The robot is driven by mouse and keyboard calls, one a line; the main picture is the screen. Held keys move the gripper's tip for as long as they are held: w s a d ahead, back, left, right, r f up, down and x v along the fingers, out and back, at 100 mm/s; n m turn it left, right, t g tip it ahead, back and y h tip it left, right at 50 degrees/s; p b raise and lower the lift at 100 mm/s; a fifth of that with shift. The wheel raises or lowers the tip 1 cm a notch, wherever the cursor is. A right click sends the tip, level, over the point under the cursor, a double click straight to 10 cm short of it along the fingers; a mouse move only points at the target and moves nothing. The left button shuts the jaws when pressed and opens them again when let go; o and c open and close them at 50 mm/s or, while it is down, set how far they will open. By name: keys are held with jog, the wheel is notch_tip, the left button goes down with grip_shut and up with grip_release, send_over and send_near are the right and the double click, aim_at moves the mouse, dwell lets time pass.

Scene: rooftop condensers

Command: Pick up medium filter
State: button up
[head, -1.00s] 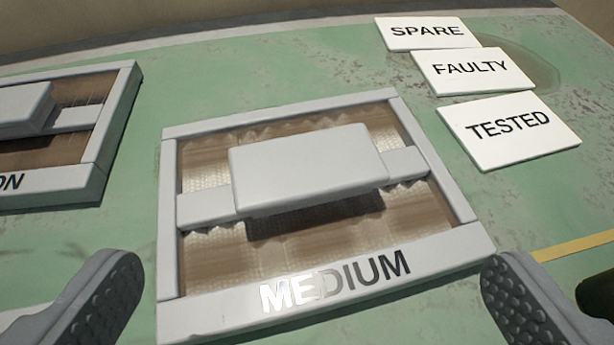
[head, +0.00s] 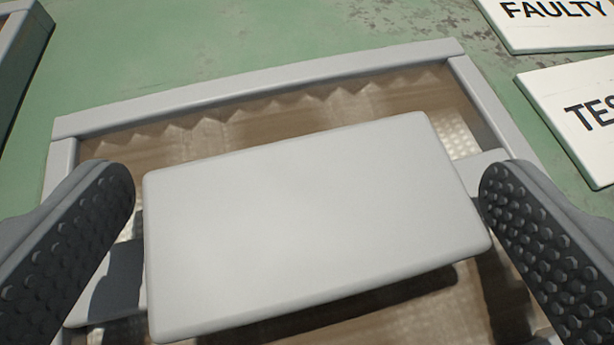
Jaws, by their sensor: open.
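The medium filter has a light grey frame (head: 270,88) around brown pleated material, with a raised grey block handle (head: 315,220) across its middle. It lies flat on the green surface and fills most of the head view. Its MEDIUM lettering is out of view now. My gripper (head: 308,205) is open, with one dark studded finger at the left end of the handle and the other at the right end. The left finger shows a gap to the handle; the right finger is very close to its right end, and I cannot tell whether they touch.
A white FAULTY card (head: 555,18) and a white TESTED card (head: 585,115), both partly cut off, lie to the right. The edge of another grey-framed filter (head: 22,45) shows at upper left. Green surface (head: 200,45) behind the filter is clear.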

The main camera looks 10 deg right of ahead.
jog(key=c, duration=0.9)
